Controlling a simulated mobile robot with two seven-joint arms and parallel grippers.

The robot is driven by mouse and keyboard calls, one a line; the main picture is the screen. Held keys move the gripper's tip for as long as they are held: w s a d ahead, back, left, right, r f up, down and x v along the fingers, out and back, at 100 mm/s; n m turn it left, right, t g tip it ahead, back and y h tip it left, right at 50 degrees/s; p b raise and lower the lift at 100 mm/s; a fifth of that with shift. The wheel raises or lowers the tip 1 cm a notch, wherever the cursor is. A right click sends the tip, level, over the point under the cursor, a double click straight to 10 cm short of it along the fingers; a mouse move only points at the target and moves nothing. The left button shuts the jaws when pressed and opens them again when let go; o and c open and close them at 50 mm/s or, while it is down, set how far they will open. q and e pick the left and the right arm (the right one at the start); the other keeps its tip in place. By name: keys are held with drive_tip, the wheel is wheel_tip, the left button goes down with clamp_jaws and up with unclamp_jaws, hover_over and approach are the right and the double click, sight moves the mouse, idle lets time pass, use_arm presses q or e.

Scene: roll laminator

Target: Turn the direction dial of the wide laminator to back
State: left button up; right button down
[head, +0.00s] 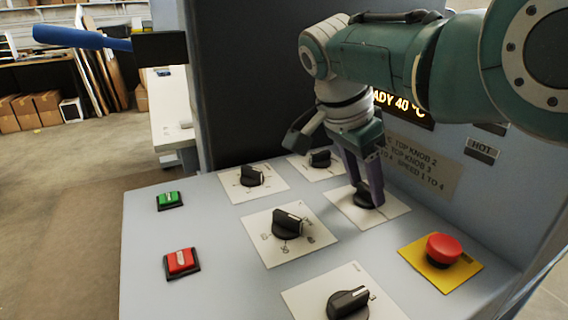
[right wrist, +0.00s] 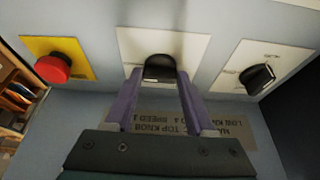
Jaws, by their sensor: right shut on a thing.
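The wide laminator's sloped grey panel (head: 215,225) carries several black dials on white plates. My right gripper (head: 366,200) points down at the dial (head: 362,190) on the right of the panel, with its purple fingers on either side of the knob. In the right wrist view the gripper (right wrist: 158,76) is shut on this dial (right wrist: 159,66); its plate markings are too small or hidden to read. I cannot tell which dial is the direction one. The left gripper is not in view.
Other dials sit at the centre (head: 287,222), back left (head: 251,177), back (head: 320,158) and front (head: 348,301). A red emergency button (head: 444,249) stands right of the held dial. Green (head: 170,200) and red (head: 182,262) buttons lie left. A blue bar (head: 80,38) juts out upper left.

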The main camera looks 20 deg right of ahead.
drive_tip(key=shift+c, duration=1.2)
unclamp_jaws()
drive_tip(key=shift+r, duration=0.25)
drive_tip(key=p+v, duration=0.1)
drive_tip(key=v, duration=0.8)
drive_tip(key=shift+a+r+p, duration=0.15)
drive_tip(key=shift+r+p, duration=0.05)
drive_tip(key=shift+p, duration=0.2)
